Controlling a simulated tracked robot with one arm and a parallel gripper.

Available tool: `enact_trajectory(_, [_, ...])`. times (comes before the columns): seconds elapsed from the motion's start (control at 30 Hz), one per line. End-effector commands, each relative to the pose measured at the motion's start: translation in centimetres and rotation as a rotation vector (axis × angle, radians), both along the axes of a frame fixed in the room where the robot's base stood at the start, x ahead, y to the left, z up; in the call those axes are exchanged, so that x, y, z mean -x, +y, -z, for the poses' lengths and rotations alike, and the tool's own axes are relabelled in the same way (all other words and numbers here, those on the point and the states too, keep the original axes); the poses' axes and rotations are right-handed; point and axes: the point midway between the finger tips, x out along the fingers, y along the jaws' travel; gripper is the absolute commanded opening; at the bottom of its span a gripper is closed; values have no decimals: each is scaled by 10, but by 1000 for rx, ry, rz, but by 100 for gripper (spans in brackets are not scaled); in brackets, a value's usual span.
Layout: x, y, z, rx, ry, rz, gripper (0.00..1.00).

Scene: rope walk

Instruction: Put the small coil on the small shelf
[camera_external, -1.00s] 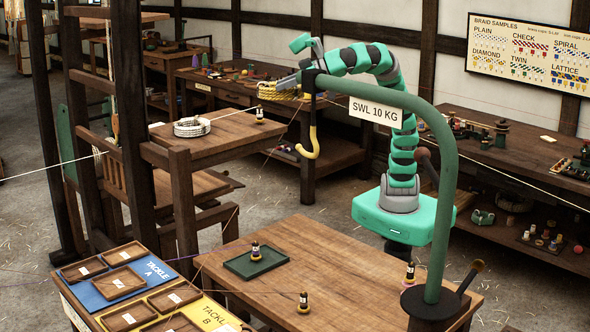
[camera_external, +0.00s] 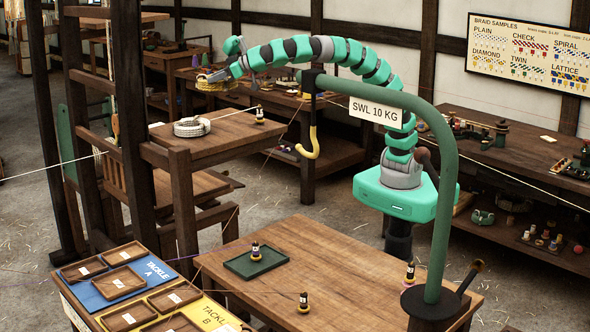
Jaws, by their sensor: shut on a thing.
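A small yellow rope coil (camera_external: 211,86) hangs in the air at the upper middle left. My gripper (camera_external: 213,76) is shut on it, with my arm stretched out to the left from its base. A larger white rope coil (camera_external: 192,127) lies on a raised square wooden top (camera_external: 232,133). The yellow coil shows above and beyond this top in the picture; the distance between them is hard to judge. I cannot tell for sure which surface is the small shelf.
A dark bobbin (camera_external: 259,114) stands on the raised top's right corner. A dark wooden post (camera_external: 133,130) rises at its left. A yellow hook (camera_external: 311,143) hangs from a green crane (camera_external: 437,170). Thin cords cross the space. A green tray (camera_external: 256,262) lies on the front table (camera_external: 340,260).

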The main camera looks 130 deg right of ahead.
Motion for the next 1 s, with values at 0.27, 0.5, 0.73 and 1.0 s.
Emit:
enact_trajectory(0.27, [31, -82, 9, 7, 11, 39, 0])
enact_trajectory(0.5, [65, -142, 21, 11, 19, 70, 0])
enact_trajectory(0.73, [104, -193, 32, 13, 25, 102, 0])
enact_trajectory(1.0, [150, -242, 44, 19, 32, 133, 0])
